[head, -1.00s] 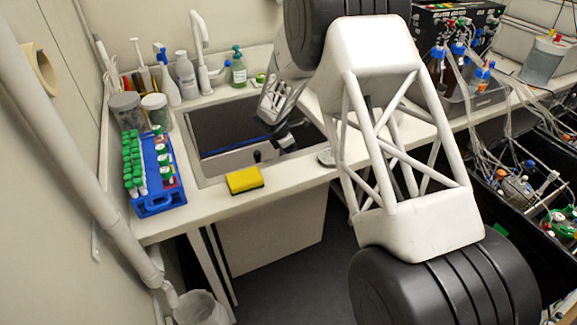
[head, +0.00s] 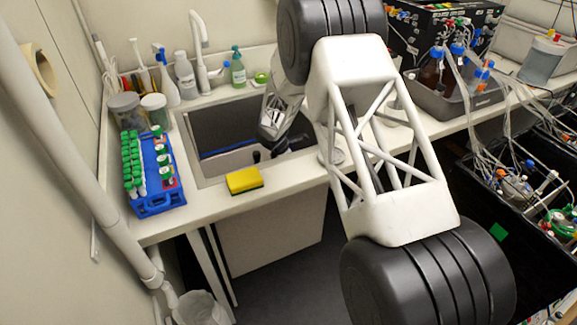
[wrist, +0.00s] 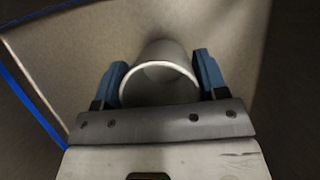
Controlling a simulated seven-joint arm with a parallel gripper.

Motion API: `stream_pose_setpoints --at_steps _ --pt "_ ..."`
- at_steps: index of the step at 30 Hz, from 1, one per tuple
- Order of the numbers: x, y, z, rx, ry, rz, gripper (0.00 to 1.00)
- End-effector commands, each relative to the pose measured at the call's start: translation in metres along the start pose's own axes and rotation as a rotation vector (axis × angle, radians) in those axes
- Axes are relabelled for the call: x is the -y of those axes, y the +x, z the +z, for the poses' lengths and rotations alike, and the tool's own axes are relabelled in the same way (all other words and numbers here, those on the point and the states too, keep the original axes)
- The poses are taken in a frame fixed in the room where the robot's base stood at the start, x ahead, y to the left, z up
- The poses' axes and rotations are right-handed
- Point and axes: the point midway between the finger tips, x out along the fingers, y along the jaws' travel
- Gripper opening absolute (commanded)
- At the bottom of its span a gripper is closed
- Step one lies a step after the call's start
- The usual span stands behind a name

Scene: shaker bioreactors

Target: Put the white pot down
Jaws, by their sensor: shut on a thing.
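The white pot (wrist: 160,52) is in the wrist view, with its round open rim facing the camera. My gripper (wrist: 161,72) has its two blue fingers on either side of the pot and is shut on it. In the head view, my arm's dark end is low at the right part of the sink (head: 190,165). The pot and the fingertips cannot be made out there. Behind the pot in the wrist view is a greyish surface. Whether the pot touches it is unclear.
A yellow sponge (head: 244,180) lies on the counter's front edge. A blue rack (head: 158,200) with green-capped tubes stands at the left. A faucet (head: 203,60) and bottles stand behind the sink. A grey tray (head: 455,100) with bottles is at the right.

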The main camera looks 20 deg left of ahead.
Motion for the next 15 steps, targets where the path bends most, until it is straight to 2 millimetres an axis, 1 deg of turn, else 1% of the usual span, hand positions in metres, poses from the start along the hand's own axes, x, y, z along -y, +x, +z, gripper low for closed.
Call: stream_pose_setpoints --at_steps 3,6,15 --pt "0.000 0.011 -0.005 0.001 -0.001 -0.001 0.40" --pt "0.000 0.016 -0.007 0.001 -0.002 0.000 0.40" --pt "0.000 0.017 -0.007 0.001 -0.001 0.001 0.40"
